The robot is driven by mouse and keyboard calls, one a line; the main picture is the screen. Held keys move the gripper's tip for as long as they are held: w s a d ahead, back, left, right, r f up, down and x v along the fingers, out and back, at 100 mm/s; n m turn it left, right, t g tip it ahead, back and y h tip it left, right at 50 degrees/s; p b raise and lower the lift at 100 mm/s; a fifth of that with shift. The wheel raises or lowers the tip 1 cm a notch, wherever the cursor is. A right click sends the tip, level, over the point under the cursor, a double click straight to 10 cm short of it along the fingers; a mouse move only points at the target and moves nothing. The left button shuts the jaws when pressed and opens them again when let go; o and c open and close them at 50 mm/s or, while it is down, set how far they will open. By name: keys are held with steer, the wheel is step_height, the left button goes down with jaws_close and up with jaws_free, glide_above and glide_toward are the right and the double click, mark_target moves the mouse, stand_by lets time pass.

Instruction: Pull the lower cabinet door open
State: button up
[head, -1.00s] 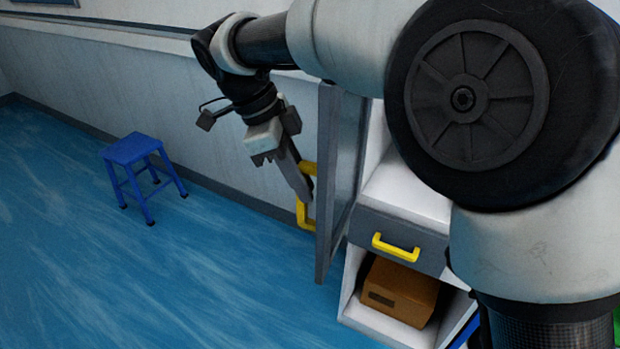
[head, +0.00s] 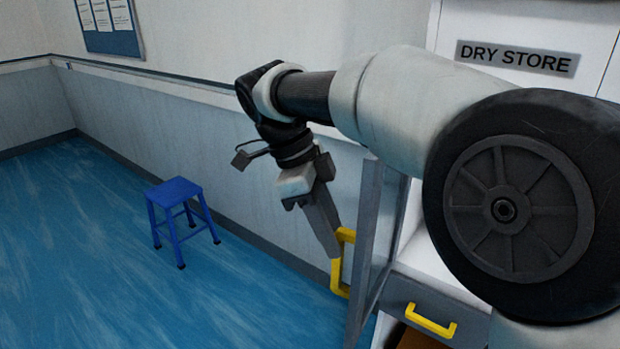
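The lower cabinet door (head: 371,245) is a grey panel standing swung out from the cabinet, seen nearly edge-on. Its yellow handle (head: 338,278) is on the left face. My gripper (head: 335,248) points down and right to the handle. Its long grey fingers are close together and cover the middle of the handle's bar, with yellow showing above and below; they look shut on it. The far finger is mostly hidden.
Behind the door are an open white compartment and a grey drawer (head: 435,308) with a yellow handle (head: 430,321). A brown box (head: 418,341) shows partly below. A blue stool (head: 178,212) stands on clear floor at left. A "DRY STORE" sign (head: 517,58) is above.

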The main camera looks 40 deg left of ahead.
steer(key=p+v, duration=0.3)
steer(key=v, duration=1)
steer(key=shift+a+r+p, duration=0.25)
steer(key=shift+p, duration=0.15)
steer(key=shift+s, duration=0.2)
